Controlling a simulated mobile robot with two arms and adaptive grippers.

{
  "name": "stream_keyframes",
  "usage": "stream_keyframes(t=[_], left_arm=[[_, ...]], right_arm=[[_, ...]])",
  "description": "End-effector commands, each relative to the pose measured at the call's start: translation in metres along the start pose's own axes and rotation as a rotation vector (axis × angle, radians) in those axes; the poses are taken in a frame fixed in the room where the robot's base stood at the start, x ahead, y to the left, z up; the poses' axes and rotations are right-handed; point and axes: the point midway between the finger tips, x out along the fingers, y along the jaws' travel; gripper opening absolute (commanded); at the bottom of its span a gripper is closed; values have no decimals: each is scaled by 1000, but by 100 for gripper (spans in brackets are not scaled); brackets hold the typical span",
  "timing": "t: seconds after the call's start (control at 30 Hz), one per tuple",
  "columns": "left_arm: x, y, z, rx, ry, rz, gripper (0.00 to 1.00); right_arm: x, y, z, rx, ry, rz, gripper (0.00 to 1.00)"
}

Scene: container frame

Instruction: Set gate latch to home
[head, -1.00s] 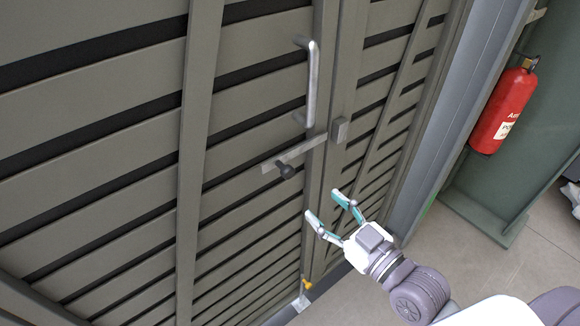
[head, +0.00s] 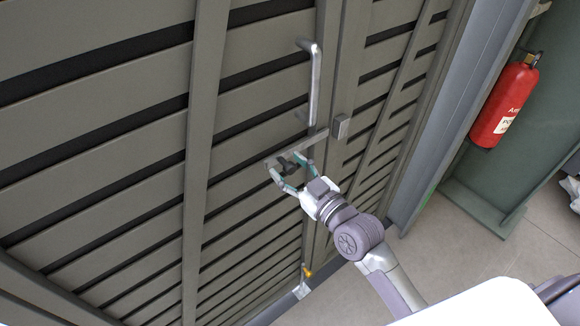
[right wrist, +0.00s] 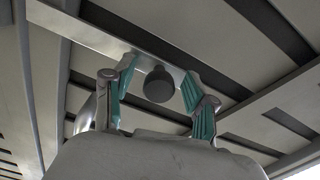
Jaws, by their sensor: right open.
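The gate latch is a flat grey bar (head: 308,143) on the slatted gate, with a dark round knob (head: 285,167) near its left end. The bar's right end lies close to a small grey block (head: 340,126) across the seam. In the right wrist view the bar (right wrist: 100,38) and the knob (right wrist: 158,85) show clearly. My right gripper (head: 287,171) is open at the knob; in the right wrist view its teal fingertips (right wrist: 158,80) stand on either side of the knob, with gaps. My left gripper is not in view.
A vertical metal handle (head: 314,80) is on the gate above the latch. A yellow-tipped fitting (head: 307,271) sits low at the seam. A red fire extinguisher (head: 505,103) hangs at the right. Bare floor (head: 450,255) lies at lower right.

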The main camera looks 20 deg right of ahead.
Motion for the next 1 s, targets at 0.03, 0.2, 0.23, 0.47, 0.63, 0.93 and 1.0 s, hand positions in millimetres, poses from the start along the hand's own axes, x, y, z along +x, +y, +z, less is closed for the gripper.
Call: stream_keyframes(t=[0.03,0.2,0.23,0.47,0.63,0.93,1.0], left_arm=[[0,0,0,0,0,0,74],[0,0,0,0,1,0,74],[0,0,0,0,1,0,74],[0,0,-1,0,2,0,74],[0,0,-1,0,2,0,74],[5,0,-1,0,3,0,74],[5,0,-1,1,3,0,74]], right_arm=[[0,0,0,0,0,0,57],[0,0,0,0,0,0,30],[0,0,0,0,0,0,25],[0,0,0,0,0,0,0],[0,1,0,0,0,0,0],[0,32,7,-4,0,0,0],[0,34,7,-2,0,0,0]])
